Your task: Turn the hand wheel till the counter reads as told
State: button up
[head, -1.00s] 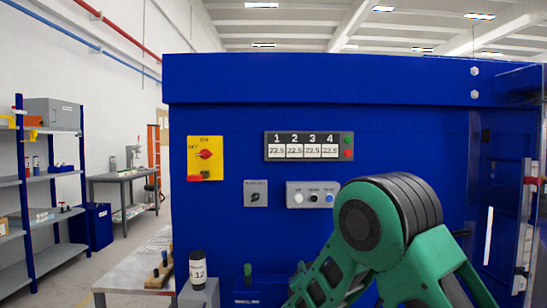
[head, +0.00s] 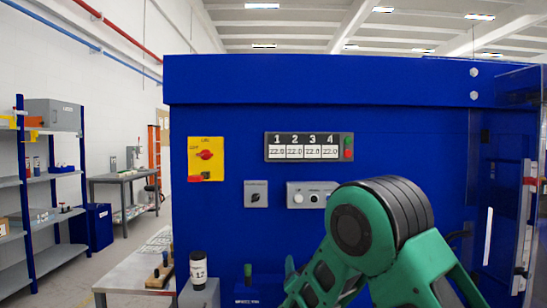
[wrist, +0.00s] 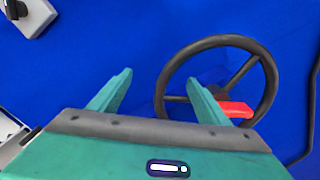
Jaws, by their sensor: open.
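The hand wheel (wrist: 263,62) is a dark ring with spokes on the blue machine face, right of centre in the wrist view. A red part (wrist: 235,109) shows at its lower right. My gripper (wrist: 160,77) is open, its two green fingers well apart. The right finger overlaps the wheel's middle in the picture; contact cannot be told. The left finger is outside the rim, over blue panel. The counter (head: 308,147) has four windows numbered 1 to 4, each appearing to read about 22.0; the digits are small. I cannot make out the wheel in the head view.
The blue machine (head: 230,105) fills the front. It carries a yellow plate with a red switch (head: 205,155), a grey knob box (head: 256,194) and a button box (head: 298,199) partly behind my arm.

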jog(key=shift+s, duration=0.1)
jog(key=s, duration=0.5)
jog(key=shift+s, duration=0.4)
dwell(0.4)
jog(key=shift+d, duration=0.1)
